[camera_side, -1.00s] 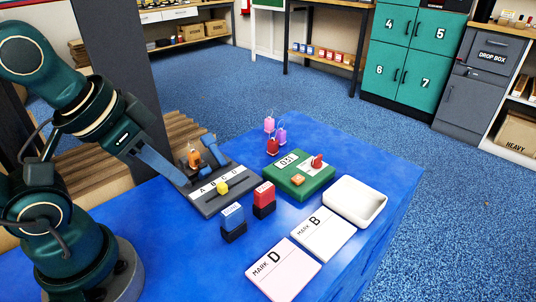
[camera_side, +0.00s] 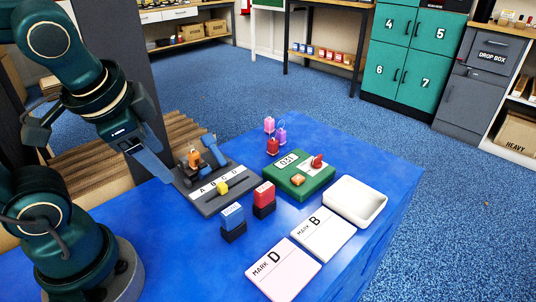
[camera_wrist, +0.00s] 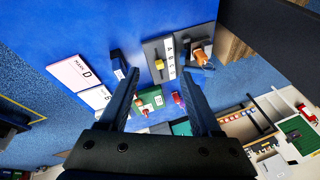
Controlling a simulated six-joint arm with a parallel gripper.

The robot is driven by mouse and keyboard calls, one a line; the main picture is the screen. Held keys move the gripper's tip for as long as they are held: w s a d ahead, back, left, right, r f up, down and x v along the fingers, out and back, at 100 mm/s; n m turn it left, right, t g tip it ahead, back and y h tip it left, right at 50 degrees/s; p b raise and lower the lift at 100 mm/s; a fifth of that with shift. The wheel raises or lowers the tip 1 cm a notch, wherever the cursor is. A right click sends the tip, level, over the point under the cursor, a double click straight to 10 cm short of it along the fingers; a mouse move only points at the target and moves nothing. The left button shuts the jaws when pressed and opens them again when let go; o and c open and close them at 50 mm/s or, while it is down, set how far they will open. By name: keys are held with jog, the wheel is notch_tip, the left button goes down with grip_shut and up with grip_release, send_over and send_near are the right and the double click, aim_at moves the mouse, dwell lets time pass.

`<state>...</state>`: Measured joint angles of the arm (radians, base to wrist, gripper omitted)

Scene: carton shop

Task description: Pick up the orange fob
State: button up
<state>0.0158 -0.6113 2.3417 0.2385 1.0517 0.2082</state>
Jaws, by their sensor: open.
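Two small orange things show, and I cannot tell for sure which is the fob. One orange piece (camera_side: 194,159) stands upright at the back of the grey lettered board (camera_side: 207,206), beside a blue part; it also shows in the wrist view (camera_wrist: 202,54). The other, a small orange block (camera_side: 298,180), lies on top of the green box (camera_side: 312,188). My gripper (camera_side: 168,178) is open and empty, above and left of the grey board. In the wrist view its fingers (camera_wrist: 161,75) stand wide apart, with the board beyond them.
A yellow piece (camera_side: 222,187) sits on the board. Blue (camera_side: 232,217) and red (camera_side: 264,195) stamp-like blocks stand in front. Pink, purple and red fobs (camera_side: 272,146) stand behind the green box. A white tray (camera_side: 378,209) and two marked cards (camera_side: 283,271) lie right and front.

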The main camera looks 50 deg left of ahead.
jog(key=w+a+m+g+y, duration=0.3)
jog(key=w+a+m+y, duration=0.1)
jog(key=a+m, duration=0.15)
jog(key=m+g+y, duration=0.1)
jog(key=m+y, duration=0.5)
send_over(196, 154)
jog(key=d, duration=0.3)
jog(key=f, duration=0.5)
jog(key=shift+s+f, duration=0.1)
jog(key=shift+s, duration=0.3)
jog(key=f+m, duration=0.2)
jog(key=f, duration=0.1)
jog(key=w+d+f+m+y, duration=0.1)
jog(key=f, duration=0.1)
jog(key=shift+f, duration=0.15)
jog(key=shift+s+a+f, duration=0.1)
jog(key=shift+s+f, duration=0.05)
jog(key=shift+f, duration=0.1)
jog(key=shift+x, duration=2.4)
grip_shut()
